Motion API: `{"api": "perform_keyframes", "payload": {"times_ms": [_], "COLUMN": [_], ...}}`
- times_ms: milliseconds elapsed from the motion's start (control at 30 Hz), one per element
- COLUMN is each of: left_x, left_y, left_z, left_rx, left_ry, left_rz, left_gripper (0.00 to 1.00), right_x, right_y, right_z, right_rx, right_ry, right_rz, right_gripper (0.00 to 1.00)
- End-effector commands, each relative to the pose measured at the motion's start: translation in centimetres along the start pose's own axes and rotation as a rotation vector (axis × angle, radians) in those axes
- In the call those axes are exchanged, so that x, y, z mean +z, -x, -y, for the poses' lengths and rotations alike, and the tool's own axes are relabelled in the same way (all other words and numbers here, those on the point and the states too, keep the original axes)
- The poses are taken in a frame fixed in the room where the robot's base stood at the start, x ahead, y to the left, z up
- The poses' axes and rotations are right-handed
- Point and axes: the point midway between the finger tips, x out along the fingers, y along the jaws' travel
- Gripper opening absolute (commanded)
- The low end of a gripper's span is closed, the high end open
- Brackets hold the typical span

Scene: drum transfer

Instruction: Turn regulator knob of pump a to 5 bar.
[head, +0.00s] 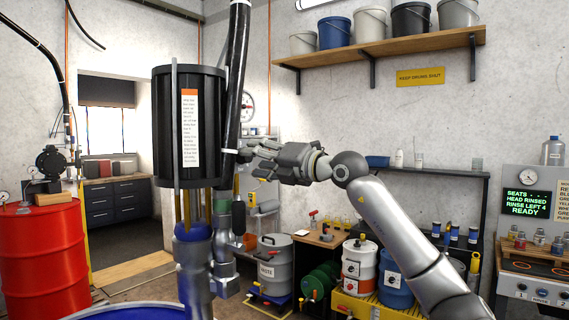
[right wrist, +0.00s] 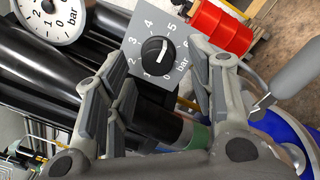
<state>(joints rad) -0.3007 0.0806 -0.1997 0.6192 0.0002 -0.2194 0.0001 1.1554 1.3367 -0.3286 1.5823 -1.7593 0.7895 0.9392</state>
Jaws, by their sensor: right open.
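The black regulator knob (right wrist: 155,50) sits on a grey plate (right wrist: 140,36) marked 0 to 6 bar in the right wrist view. A white mark shows on the knob; I cannot read its setting surely. My right gripper (right wrist: 157,72) is open, with its fingers on either side of the plate, apart from the knob. In the head view my right gripper (head: 262,163) is beside the tall black pump body (head: 165,130), which has a white and orange label. The knob is hidden there. My left gripper is not in view.
A white gauge (head: 248,107) stands behind the black hose (head: 236,70); a gauge dial (right wrist: 50,15) also shows in the right wrist view. A red drum (head: 40,255) stands at left, a blue drum rim (head: 125,310) at the bottom. A shelf (head: 390,48) with buckets hangs behind.

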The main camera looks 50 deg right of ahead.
Motion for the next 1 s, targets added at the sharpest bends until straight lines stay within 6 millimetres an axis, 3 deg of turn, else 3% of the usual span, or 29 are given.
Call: {"api": "perform_keyframes", "payload": {"times_ms": [300,1000], "left_x": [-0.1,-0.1], "left_y": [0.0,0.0], "left_z": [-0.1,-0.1], "left_rx": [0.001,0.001], "left_ry": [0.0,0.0], "left_rz": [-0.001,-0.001], "left_gripper": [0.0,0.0], "right_x": [0.0,0.0], "right_y": [3.4,8.3], "right_z": [0.1,-0.2], "right_rx": [-0.006,0.001], "right_ry": [0.005,0.006], "right_rz": [0.0,-0.001], "right_gripper": [0.5,0.5]}}
